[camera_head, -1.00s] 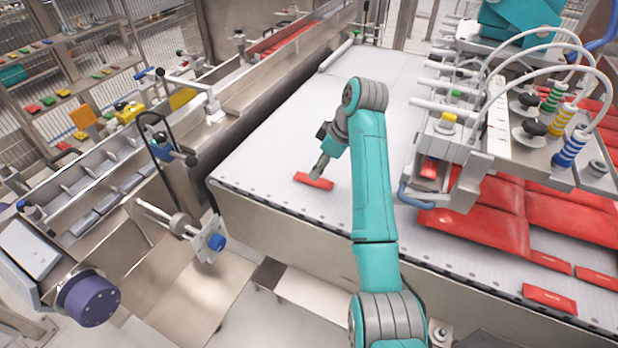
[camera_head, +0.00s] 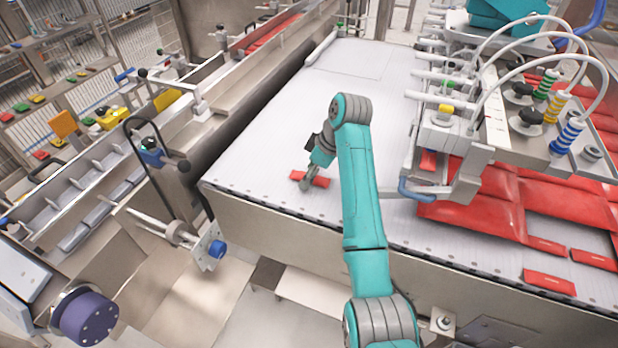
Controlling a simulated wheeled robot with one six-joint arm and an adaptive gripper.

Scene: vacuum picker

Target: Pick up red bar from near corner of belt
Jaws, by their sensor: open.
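The red bar (camera_head: 321,181) lies flat on the white belt (camera_head: 262,120), near the belt's near left corner. My gripper (camera_head: 305,187) is down at the bar, pointing at the belt, and its fingers cover part of the bar's left half. The fingers are small in the picture; they are open, and I cannot tell whether they straddle the bar or touch it. The bar rests on the belt.
A vacuum picker head (camera_head: 500,115) with hoses and suction cups stands over the belt at right. Red packs (camera_head: 480,200) and smaller red bars (camera_head: 548,279) lie beneath and in front of it. A metal side channel (camera_head: 215,95) runs along the left. The belt's middle is clear.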

